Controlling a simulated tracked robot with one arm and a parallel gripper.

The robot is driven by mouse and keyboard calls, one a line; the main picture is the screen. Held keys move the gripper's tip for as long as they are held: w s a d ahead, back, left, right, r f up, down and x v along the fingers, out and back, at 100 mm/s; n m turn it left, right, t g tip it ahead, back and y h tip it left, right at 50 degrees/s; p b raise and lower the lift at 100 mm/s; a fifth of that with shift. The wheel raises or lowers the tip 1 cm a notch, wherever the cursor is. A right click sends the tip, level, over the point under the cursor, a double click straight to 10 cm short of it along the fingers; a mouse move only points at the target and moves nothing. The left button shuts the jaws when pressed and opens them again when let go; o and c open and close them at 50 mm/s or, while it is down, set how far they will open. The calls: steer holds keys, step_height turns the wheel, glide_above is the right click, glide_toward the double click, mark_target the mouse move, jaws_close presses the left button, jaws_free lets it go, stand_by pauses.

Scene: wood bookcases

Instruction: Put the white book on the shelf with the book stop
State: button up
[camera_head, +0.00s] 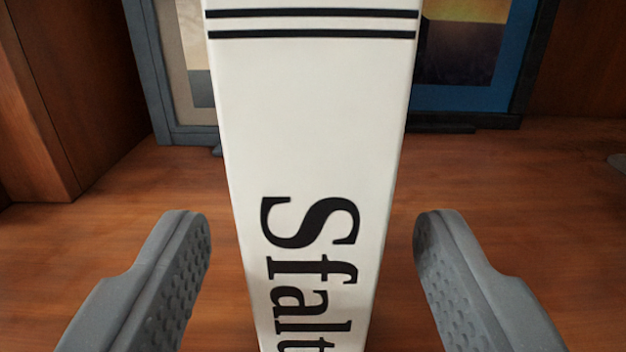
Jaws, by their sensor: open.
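The white book (310,130) stands upright in the middle of the view, its spine facing me. The spine has two black bands near the top and black lettering reading "Sfalt", cut off by the bottom edge. My gripper (312,235) is open, with one grey padded finger on each side of the spine. A gap shows between each finger and the book, so neither appears to touch it. The book's top and bottom ends are outside the view. No book stop can be made out.
A wooden upright panel (70,90) is at the left. The wooden shelf surface (520,185) is clear on both sides of the book. A small grey object (617,162) shows at the right edge.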

steer(key=w, duration=0.3)
steer(key=w+b, duration=0.1)
steer(key=shift+w+d+f, duration=0.25)
steer(key=shift+w, duration=0.4)
jaws_close()
